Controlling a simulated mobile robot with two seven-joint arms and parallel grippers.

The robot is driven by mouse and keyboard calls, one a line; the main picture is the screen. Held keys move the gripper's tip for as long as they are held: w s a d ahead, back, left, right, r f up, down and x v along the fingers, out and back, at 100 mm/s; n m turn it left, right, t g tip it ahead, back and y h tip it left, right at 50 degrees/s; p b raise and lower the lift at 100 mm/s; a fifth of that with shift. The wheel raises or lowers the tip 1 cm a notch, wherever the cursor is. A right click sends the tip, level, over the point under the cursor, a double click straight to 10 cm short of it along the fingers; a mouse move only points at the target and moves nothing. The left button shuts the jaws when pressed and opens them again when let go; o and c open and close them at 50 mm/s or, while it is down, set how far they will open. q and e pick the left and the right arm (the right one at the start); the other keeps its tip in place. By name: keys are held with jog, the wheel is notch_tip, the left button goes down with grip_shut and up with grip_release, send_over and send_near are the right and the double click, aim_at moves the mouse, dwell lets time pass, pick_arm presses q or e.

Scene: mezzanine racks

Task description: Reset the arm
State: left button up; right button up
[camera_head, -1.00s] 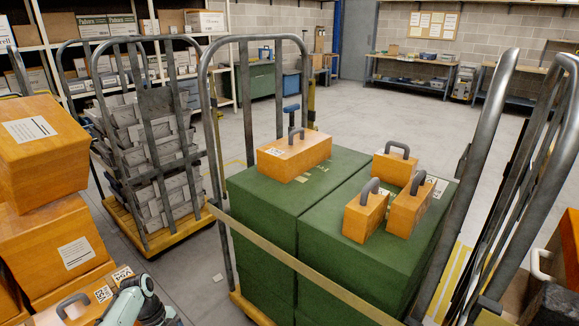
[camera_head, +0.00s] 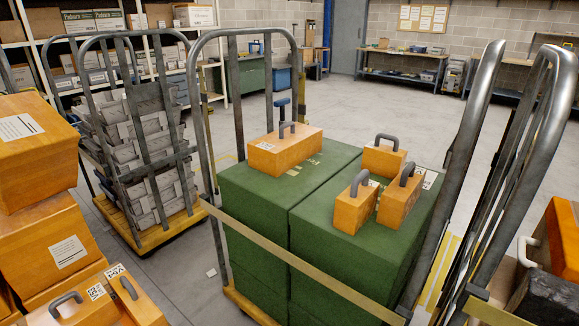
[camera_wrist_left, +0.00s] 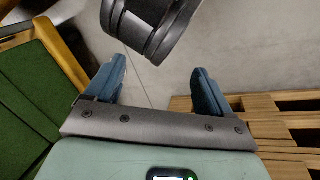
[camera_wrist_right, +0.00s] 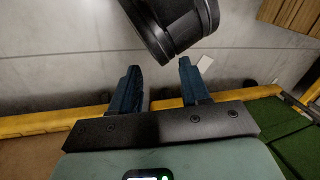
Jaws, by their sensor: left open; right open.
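My left gripper (camera_wrist_left: 158,88) is open and empty in the left wrist view, with bare floor between its blue fingers. My right gripper (camera_wrist_right: 160,88) is open and empty in the right wrist view, also over grey floor. Neither gripper shows in the head view. A black rounded part, which I take as mine, hangs at the top of both wrist views. In the head view, orange cases with grey handles, one of them the orange case (camera_head: 286,152), lie on green boxes (camera_head: 262,188) in a roll cage (camera_head: 206,150).
Large orange boxes (camera_head: 35,150) are stacked at the left, with handled cases (camera_head: 100,300) below them. Another cage (camera_head: 140,140) holds grey bins. More orange items (camera_head: 562,250) stand at the right edge. Free floor (camera_head: 330,95) lies behind the middle cage. Wooden slats (camera_wrist_left: 285,125) show beside my left gripper.

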pick_arm(q)
jog(key=s+d+r+g+p, duration=0.1)
jog(key=s+r+p, duration=0.2)
jog(key=r+p, duration=0.6)
jog(key=s+d+r+g+h+p, duration=0.1)
jog(key=s+d+r+p, duration=0.1)
jog(key=r+p, duration=0.6)
jog(key=shift+s+r+m+g+p, duration=0.3)
jog(key=shift+s+r+g+p, duration=0.1)
jog(key=shift+r, duration=0.1)
pick_arm(e)
jog(key=s+a+r+g, duration=0.1)
jog(key=s+r, duration=0.2)
jog(key=r, duration=0.6)
jog(key=s+a+r+g+y, duration=0.1)
jog(key=s+a+r, duration=0.1)
jog(key=r, duration=0.6)
jog(key=shift+s+r+n+g, duration=0.3)
jog(key=shift+s+r+g, duration=0.1)
